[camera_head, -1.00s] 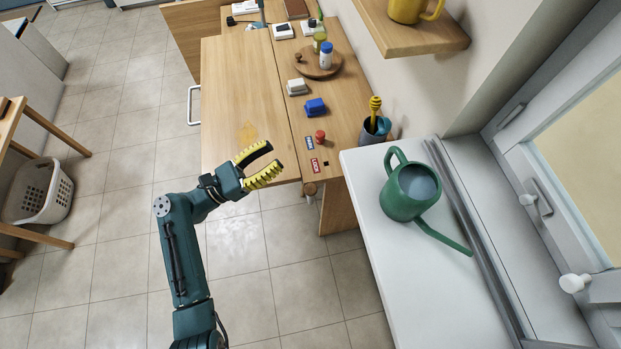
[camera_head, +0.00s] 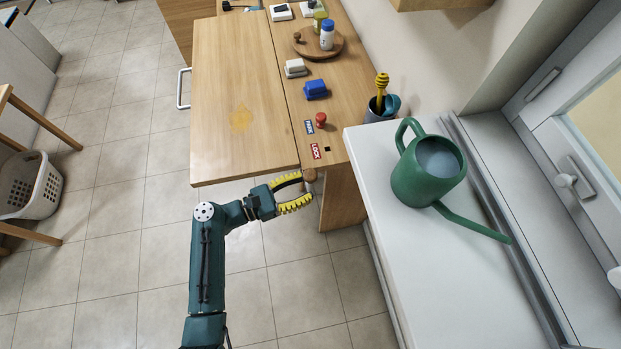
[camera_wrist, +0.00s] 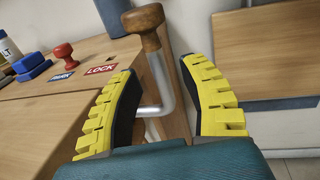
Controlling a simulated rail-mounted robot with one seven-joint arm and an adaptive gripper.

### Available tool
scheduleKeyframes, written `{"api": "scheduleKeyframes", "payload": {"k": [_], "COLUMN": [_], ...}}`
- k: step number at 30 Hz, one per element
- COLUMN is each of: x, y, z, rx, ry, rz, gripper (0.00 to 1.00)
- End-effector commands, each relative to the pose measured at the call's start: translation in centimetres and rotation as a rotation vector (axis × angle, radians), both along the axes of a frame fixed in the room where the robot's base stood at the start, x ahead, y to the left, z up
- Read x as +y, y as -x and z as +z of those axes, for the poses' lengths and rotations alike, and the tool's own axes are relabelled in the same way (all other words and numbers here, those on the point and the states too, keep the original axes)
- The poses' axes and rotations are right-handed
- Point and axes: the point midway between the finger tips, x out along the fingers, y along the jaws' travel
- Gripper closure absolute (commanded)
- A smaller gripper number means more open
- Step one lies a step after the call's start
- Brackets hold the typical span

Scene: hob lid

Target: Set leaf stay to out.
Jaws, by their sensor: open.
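The leaf stay shows as a bent metal rod (camera_wrist: 160,84) with a wooden knob (camera_wrist: 143,22), at the near end of the desk. In the head view its knob (camera_head: 310,175) sits just below the desk edge, by the seam of the leaf (camera_head: 225,95). The leaf lies level with the fixed top. My gripper (camera_head: 305,188) is open beside the knob, with yellow ribbed fingers. In the wrist view the rod shows between the fingertips (camera_wrist: 160,68). I cannot tell whether they touch it.
A blue stamp-like block (camera_head: 316,89) lies farther back. A green watering can (camera_head: 428,172) stands on the white sill at right.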

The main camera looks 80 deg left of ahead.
Motion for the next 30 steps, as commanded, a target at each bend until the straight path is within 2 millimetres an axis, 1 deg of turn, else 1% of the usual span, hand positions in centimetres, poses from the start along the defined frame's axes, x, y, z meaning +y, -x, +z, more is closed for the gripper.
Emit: {"api": "scheduleKeyframes", "payload": {"k": [1, 3, 6, 13, 14, 15, 21, 30], "x": [0.1, 0.2, 0.3, 0.4, 0.4, 0.4, 0.4, 0.3], "y": [-0.9, -1.7, -2.3, -2.3, -2.3, -2.3, -2.3, -2.2], "z": [-0.2, -0.1, -0.1, 0.0, 0.0, 0.0, 0.0, 0.0], "rx": [0.0, 0.0, 0.0, 0.0, 0.0, 0.0, 0.0, 0.0], "ry": [0.0, 0.0, 0.001, 0.001, 0.001, 0.001, 0.001, 0.001], "rz": [-0.004, -0.003, -0.001, 0.001, 0.001, 0.001, 0.001, -0.004], "gripper": [0.57, 0.57, 0.57, 0.57, 0.55, 0.63, 1.0, 1.0]}}
